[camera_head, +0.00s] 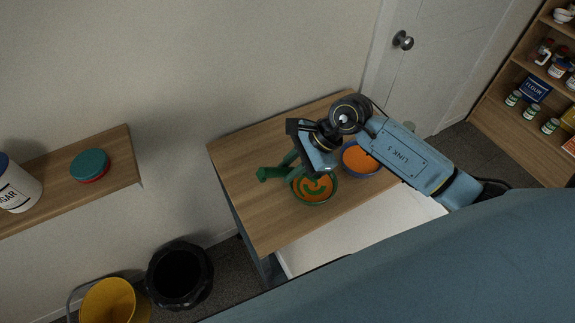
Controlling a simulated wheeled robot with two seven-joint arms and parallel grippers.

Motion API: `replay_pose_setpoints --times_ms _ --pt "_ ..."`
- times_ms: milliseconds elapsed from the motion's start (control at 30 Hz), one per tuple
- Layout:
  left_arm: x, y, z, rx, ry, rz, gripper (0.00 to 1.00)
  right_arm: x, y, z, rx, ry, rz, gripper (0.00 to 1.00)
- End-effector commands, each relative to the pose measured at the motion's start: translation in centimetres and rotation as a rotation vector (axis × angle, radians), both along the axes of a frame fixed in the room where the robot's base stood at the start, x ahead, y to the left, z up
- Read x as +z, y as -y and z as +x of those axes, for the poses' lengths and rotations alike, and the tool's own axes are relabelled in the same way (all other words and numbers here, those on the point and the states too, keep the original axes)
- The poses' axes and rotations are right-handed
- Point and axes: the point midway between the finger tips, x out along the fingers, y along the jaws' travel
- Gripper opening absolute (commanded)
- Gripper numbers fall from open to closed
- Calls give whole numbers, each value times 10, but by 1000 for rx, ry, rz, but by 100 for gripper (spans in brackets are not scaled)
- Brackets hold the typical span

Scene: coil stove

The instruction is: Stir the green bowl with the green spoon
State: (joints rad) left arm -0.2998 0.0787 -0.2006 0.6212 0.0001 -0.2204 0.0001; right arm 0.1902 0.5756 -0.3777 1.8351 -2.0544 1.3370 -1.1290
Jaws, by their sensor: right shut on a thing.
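The green bowl (334,194) stands on the wooden counter top (240,205) and holds orange contents with a green curved shape in them. The green spoon (267,174) has its handle sticking out to the left of the bowl. My right gripper (288,164) comes in from the right, above the bowl's upper left side, and is shut on the green spoon. The spoon's head cannot be clearly told apart from the green shape in the bowl. My left gripper is not in view.
A blue bowl (377,171) with orange contents stands close to the right of the green bowl, partly under my arm. A wall shelf (125,160) holds a sugar jar (18,190) and a teal-lidded tub (90,163). Bins stand on the floor at lower left. The counter's left part is clear.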

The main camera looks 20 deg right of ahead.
Motion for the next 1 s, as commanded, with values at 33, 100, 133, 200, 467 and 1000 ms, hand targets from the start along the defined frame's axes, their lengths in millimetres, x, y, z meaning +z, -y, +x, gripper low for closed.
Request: replay_pose_setpoints --times_ms 33,100,133,200,467,1000 --pt "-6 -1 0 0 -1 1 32 -7 2 0 0 -1 0 0" --pt "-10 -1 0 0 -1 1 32 -13 4 0 0 -1 0 0" --pt "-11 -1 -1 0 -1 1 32 -16 5 0 0 -1 0 0" --pt "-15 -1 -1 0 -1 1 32 -22 7 0 0 -1 0 0" --pt "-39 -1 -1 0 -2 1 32 -45 11 1 3 -1 -1 0" --pt "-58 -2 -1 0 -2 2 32 -62 12 1 2 0 0 0"
